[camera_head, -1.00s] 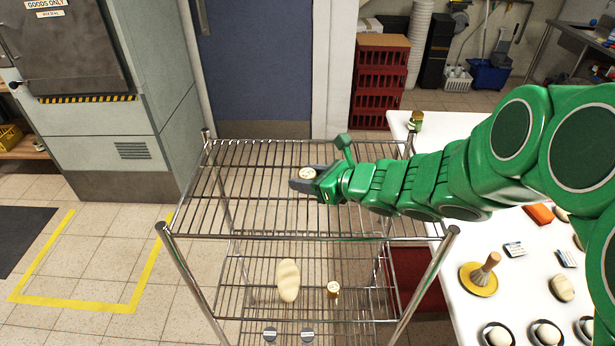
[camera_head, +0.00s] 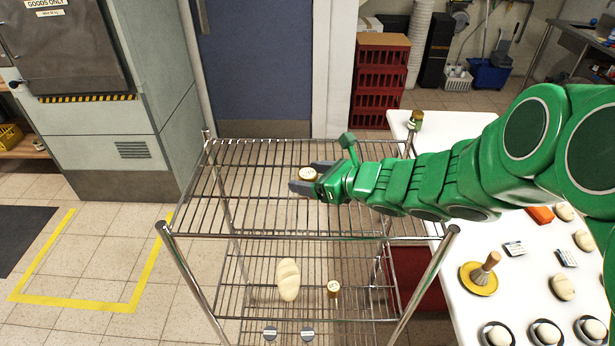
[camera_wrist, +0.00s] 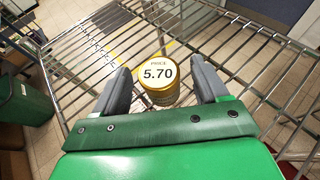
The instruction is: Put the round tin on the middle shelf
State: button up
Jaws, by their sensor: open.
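My gripper (camera_head: 304,180) is open around the tin from the right side. In the wrist view, my gripper (camera_wrist: 163,88) has a finger on each side of the tin, with a gap to each. The tin's lower part is partly hidden by my gripper.
A lower shelf (camera_head: 262,303) holds a pale loaf-shaped item (camera_head: 288,279) and a small gold-lidded jar (camera_head: 333,289). A white table (camera_head: 465,238) at right carries a wooden-handled item (camera_head: 482,273), several round pale items and another jar (camera_head: 416,119). The upper shelf's left part is clear.

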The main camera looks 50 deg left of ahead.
notch_tip(320, 180, up, 4)
send_over(345, 208)
jog(key=shift+f, duration=0.2)
jog(key=shift+d+r, duration=0.3)
jog(key=shift+d, duration=0.25)
